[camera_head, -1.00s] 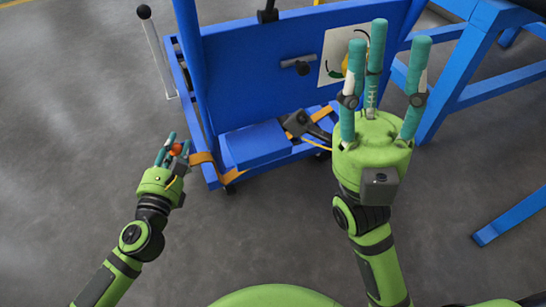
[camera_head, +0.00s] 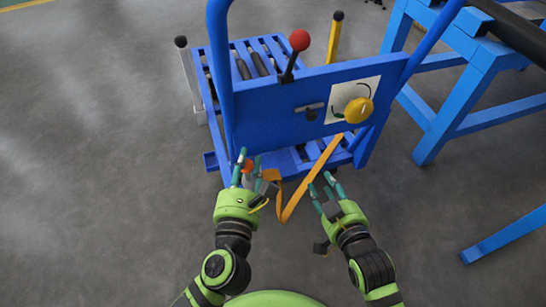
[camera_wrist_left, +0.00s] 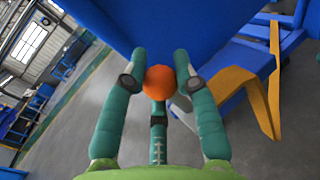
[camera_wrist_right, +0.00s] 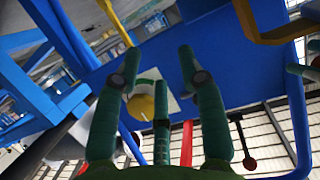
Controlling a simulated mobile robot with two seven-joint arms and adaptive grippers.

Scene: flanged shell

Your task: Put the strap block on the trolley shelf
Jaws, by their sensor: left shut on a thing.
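My left gripper (camera_head: 248,163) is shut on a grey piece with an orange ball on it, which I take to be the strap block (camera_head: 268,189). The orange ball (camera_wrist_left: 159,82) shows between the fingers in the left wrist view, and the fingers hide much of the rest. The orange strap (camera_head: 290,204) hangs in a loop from beside this gripper up to the trolley panel. The trolley shelf (camera_head: 283,160), blue and slatted, lies low behind both grippers, partly hidden. My right gripper (camera_head: 325,185) is open and empty in front of the shelf's right part.
The blue trolley panel (camera_head: 280,105) rises above the shelf, with a yellow knob (camera_head: 358,110) and a red-topped lever (camera_head: 299,42). A black-topped post (camera_head: 188,75) stands left. A blue bench frame (camera_head: 450,95) stands right. Floor at left is clear.

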